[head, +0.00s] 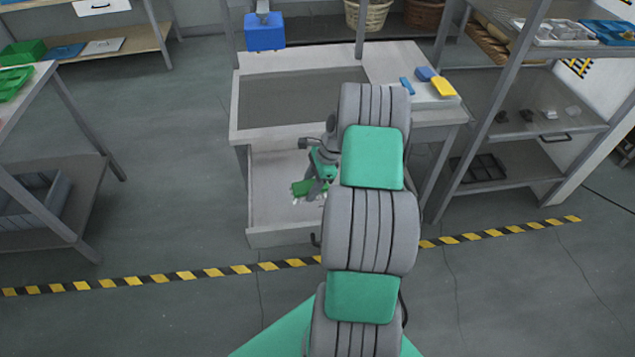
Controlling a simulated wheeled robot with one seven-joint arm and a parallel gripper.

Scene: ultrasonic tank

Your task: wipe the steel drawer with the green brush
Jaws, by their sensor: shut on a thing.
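The steel drawer (272,237) is pulled out below the worktable with the sunken basin, and I look down into it. My gripper (316,184) is inside the drawer's outline, shut on the green brush (303,188). The brush is low, at or close to the drawer floor; I cannot tell whether its pale bristles touch it. My arm hides the right part of the drawer and part of the gripper.
The tank table (245,135) has a grey basin, with a blue box (264,32) hanging at its back. Blue and yellow items (444,87) lie on its right top. Shelving (500,120) stands close on the right, another table (45,75) at left. Floor between is clear.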

